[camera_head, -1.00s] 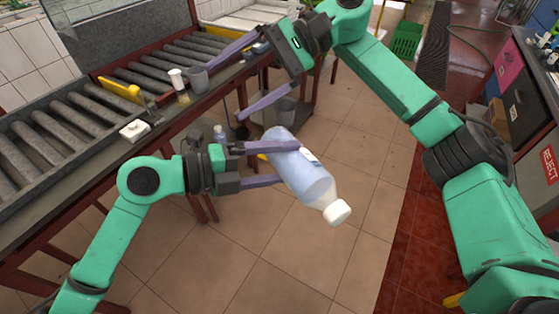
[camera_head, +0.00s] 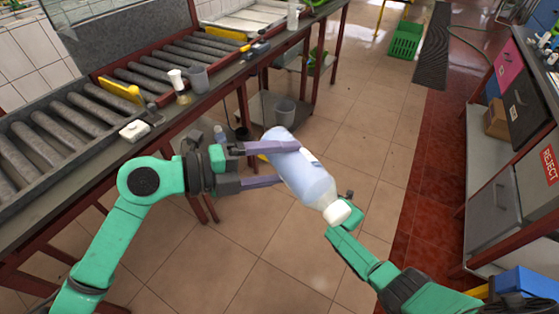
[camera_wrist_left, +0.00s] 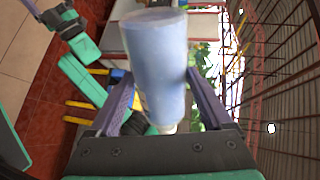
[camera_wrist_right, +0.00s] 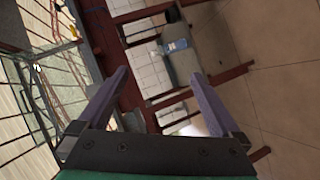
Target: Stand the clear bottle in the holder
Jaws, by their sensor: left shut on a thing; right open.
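The clear, bluish bottle (camera_head: 308,176) with a white cap (camera_head: 337,212) is held in the air by my left gripper (camera_head: 290,163), its two fingers shut on the bottle's sides. The bottle is tilted, cap end low and to the right. In the left wrist view the bottle (camera_wrist_left: 158,60) lies between both fingers. My right gripper is open and empty in the right wrist view (camera_wrist_right: 158,72). In the head view its arm end is close to the cap, and its fingers are not clear there. I cannot pick out the holder with certainty.
A roller conveyor (camera_head: 60,130) runs along the left. Beside it stand a grey cup (camera_head: 197,79), a white-topped container (camera_head: 180,85) and a white block (camera_head: 134,130). Cabinets (camera_head: 490,200) stand at right. The tiled floor between is open.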

